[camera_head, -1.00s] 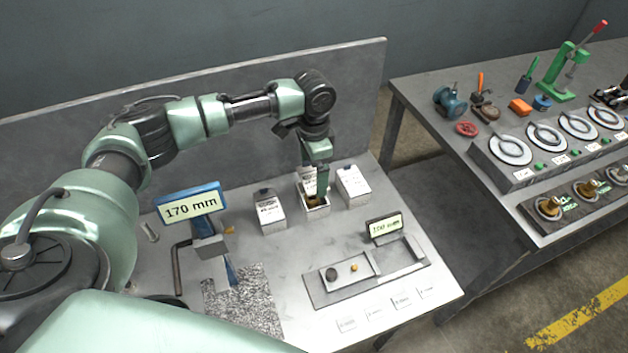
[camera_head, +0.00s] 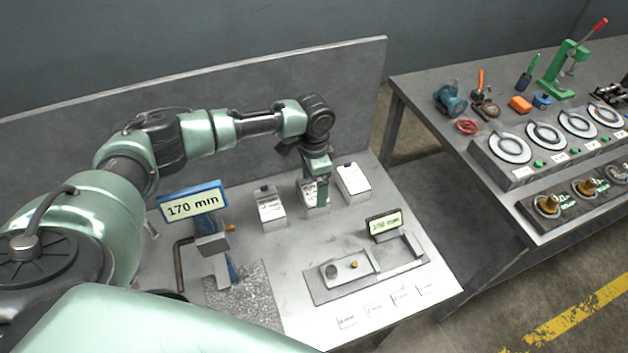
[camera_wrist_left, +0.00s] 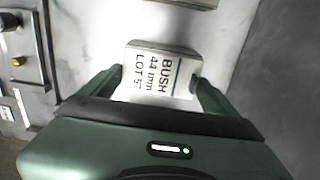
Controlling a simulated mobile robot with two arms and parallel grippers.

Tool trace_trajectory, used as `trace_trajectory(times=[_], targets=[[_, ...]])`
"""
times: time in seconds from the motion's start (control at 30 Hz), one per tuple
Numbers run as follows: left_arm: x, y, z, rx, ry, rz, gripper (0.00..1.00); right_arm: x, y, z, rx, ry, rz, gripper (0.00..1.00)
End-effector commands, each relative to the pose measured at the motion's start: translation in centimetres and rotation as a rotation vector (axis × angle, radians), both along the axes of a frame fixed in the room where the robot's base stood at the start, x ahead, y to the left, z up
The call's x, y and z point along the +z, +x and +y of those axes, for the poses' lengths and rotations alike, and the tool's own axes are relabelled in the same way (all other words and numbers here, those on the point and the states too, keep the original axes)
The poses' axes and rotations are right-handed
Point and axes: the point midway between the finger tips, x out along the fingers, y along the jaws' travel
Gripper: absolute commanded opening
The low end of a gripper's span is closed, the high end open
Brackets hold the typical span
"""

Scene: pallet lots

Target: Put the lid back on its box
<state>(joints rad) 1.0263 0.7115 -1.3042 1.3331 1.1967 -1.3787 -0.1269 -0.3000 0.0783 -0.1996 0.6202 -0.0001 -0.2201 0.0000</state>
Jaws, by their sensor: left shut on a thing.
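My left gripper (camera_head: 318,194) points down at the middle one of three white boxes on the bench. It is shut on a white lid (camera_head: 306,187) that lies over the top of this box (camera_head: 314,213). In the left wrist view the lid (camera_wrist_left: 160,72) sits between the two green fingers, its label reading "BUSH 44 mm LOT 57", partly cut off. The box's contents are hidden. The gripper covers part of the lid, so I cannot tell whether it is fully seated. My right gripper is not in view.
Closed-looking boxes stand close on the left (camera_head: 271,211) and right (camera_head: 352,184) of the middle one. A blue "170 mm" display (camera_head: 192,204) stands at left, a grey fixture with a small display (camera_head: 384,226) in front. A back panel rises behind.

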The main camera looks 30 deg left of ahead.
Motion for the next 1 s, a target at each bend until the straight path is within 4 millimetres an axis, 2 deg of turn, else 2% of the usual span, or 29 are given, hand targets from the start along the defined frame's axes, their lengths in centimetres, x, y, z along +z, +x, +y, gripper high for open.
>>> trace_trajectory(times=[0.17,0.2,0.23,0.57,0.73,1.0], targets=[[-0.3,0.0,0.0,0.000,-0.001,-0.001,0.52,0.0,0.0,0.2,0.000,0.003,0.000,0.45],[-0.3,0.0,0.0,0.001,-0.001,-0.001,0.98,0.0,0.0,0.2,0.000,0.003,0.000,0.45],[-0.3,0.0,0.0,0.000,0.000,0.000,1.00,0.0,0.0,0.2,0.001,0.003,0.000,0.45],[0.4,0.1,0.0,0.000,0.000,-0.001,1.00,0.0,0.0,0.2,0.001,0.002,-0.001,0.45],[2.9,0.1,0.0,0.000,-0.003,-0.004,1.00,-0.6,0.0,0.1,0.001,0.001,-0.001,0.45],[8.9,0.1,0.0,0.001,-0.002,-0.004,1.00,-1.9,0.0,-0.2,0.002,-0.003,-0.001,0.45]])
